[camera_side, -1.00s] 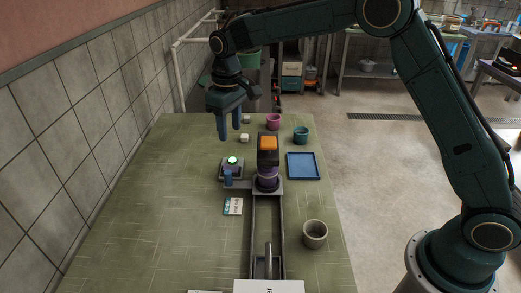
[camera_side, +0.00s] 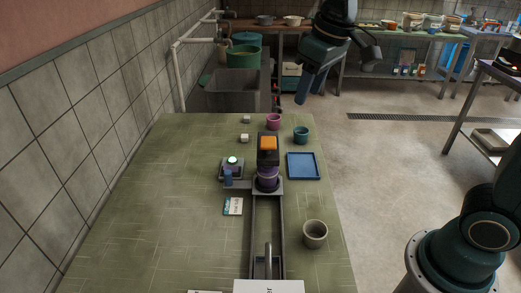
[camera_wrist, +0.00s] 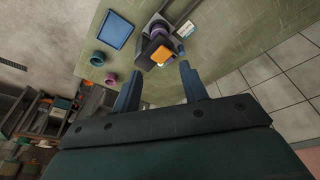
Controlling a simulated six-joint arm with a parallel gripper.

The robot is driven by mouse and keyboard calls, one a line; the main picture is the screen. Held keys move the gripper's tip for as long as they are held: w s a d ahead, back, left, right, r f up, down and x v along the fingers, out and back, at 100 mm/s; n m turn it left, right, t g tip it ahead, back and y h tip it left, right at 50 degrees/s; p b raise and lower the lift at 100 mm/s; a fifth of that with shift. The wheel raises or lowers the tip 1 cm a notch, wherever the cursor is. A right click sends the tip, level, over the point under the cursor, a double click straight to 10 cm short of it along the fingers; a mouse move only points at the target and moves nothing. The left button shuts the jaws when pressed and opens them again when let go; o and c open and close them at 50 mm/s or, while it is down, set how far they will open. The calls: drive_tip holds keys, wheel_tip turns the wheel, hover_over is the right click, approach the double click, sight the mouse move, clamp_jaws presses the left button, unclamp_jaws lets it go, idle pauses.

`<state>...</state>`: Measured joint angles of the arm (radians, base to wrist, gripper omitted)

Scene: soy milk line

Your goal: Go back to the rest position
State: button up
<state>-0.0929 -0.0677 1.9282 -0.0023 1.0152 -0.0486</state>
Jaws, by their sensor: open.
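My gripper (camera_side: 303,98) is raised beyond the far right edge of the table in the side view, tilted, with its fingers pointing down. It is open and empty. In the wrist view, its two blue fingers (camera_wrist: 160,88) stand apart with nothing between them. The green table (camera_side: 150,225) lies below and nearer the side camera. The fingers look clear of everything on it.
A dark machine with an orange top (camera_side: 268,143) stands mid-table above a rail. A pink cup (camera_side: 273,121), a teal cup (camera_side: 301,135), a blue tray (camera_side: 303,166) and a grey cup (camera_side: 315,234) are on the right. A tiled wall (camera_side: 70,150) borders the left.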

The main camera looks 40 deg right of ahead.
drive_tip(key=s+d+f+t, duration=0.1)
drive_tip(key=s, duration=0.8)
drive_tip(key=s+d+f+m+t, duration=0.1)
drive_tip(key=s+d+f, duration=0.1)
drive_tip(key=s, duration=0.7)
drive_tip(key=shift+s+d+m+t, duration=0.2)
drive_tip(key=shift+s+m+t, duration=0.05)
drive_tip(key=shift+m+t, duration=0.05)
